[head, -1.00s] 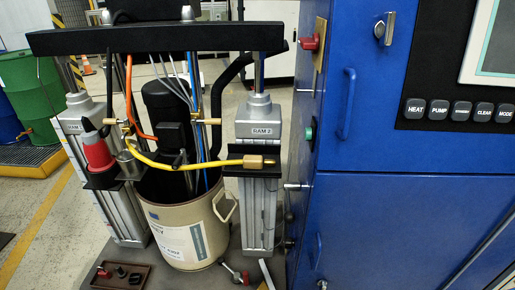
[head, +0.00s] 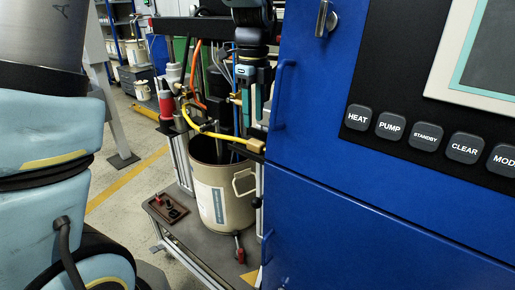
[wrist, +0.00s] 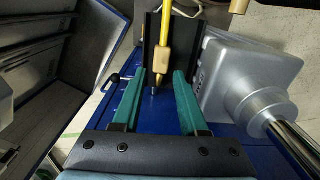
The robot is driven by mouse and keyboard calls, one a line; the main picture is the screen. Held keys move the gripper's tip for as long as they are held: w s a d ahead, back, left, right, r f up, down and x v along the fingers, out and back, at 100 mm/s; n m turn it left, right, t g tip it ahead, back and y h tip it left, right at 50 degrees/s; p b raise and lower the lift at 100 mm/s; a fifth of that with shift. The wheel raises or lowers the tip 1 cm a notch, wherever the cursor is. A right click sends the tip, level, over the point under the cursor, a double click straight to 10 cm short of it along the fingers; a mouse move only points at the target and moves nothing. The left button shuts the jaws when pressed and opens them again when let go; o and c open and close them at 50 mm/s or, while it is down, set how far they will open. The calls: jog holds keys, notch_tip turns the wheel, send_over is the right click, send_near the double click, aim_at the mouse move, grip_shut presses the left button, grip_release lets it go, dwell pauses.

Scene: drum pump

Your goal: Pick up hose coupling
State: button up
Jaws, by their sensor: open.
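The hose coupling (wrist: 162,60) is a brass fitting with a small metal tip, on the end of a yellow hose (wrist: 166,16). In the wrist view it lies ahead of my gripper (wrist: 160,76), lined up with the gap between its two teal fingers. The fingers are open with nothing held, and I cannot tell how far beyond them the coupling lies. In the head view the coupling (head: 256,146) is at the end of the yellow hose (head: 222,136), by the blue cabinet's edge. My gripper (head: 254,112) points down just above it there, partly hidden by the cabinet.
The blue cabinet (head: 375,215) with its buttons fills the right of the head view. A beige drum (head: 222,190) stands below the hose. A dark tray (head: 166,209) holds small parts. A silver ram housing (wrist: 240,82) stands close to the right finger.

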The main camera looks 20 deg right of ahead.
aim_at(257, 142)
jog(key=shift+s+d+f, duration=0.1)
jog(key=shift+d+f, duration=0.05)
jog(key=shift+f, duration=0.2)
jog(key=f, duration=0.3)
jog(key=f+p, duration=0.1)
jog(key=f, duration=0.2)
jog(key=shift+s+d+f+p, duration=0.2)
jog(key=shift+f+p, duration=0.1)
jog(key=shift+f, duration=0.05)
jog(key=shift+c, duration=0.2)
grip_shut()
